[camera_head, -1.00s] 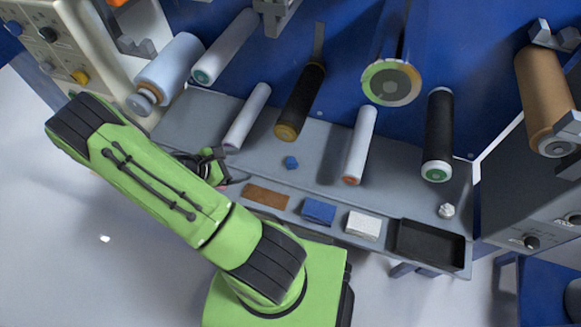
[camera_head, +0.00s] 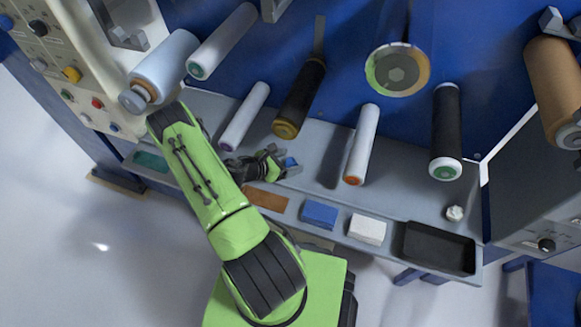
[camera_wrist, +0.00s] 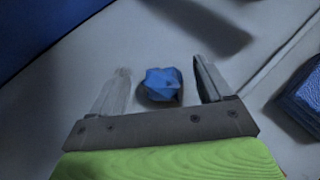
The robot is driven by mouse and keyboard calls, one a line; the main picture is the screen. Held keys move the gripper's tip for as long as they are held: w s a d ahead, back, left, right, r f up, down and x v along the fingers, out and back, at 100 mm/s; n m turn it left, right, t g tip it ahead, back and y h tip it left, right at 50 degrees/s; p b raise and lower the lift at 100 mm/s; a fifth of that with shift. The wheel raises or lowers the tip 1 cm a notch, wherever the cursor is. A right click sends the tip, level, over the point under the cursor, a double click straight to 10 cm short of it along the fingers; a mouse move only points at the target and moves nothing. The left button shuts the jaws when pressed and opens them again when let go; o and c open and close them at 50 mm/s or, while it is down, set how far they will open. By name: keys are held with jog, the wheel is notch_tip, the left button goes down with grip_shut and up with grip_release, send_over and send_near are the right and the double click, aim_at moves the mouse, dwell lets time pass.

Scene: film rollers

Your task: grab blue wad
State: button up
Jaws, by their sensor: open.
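The blue wad (camera_wrist: 161,84) is a small crumpled lump lying on the grey shelf. In the wrist view it sits between the two fingers of my gripper (camera_wrist: 162,86), with a gap on each side. The fingers are apart and do not touch it. In the head view my gripper (camera_head: 284,166) is low over the shelf, and the blue wad (camera_head: 291,162) shows at its tips, partly hidden by them.
A blue block (camera_head: 319,214), a white block (camera_head: 367,229), a brown pad (camera_head: 266,197) and a black tray (camera_head: 437,248) line the shelf's front. A white wad (camera_head: 455,213) lies at the right. Rollers, including a black one (camera_head: 300,97) and a white one (camera_head: 362,145), jut out above the shelf.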

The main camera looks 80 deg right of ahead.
jog(key=shift+x, duration=0.85)
jog(key=shift+c, duration=0.3)
jog(key=c, duration=1)
jog(key=shift+w+a+r, duration=0.1)
jog(key=shift+r, duration=0.1)
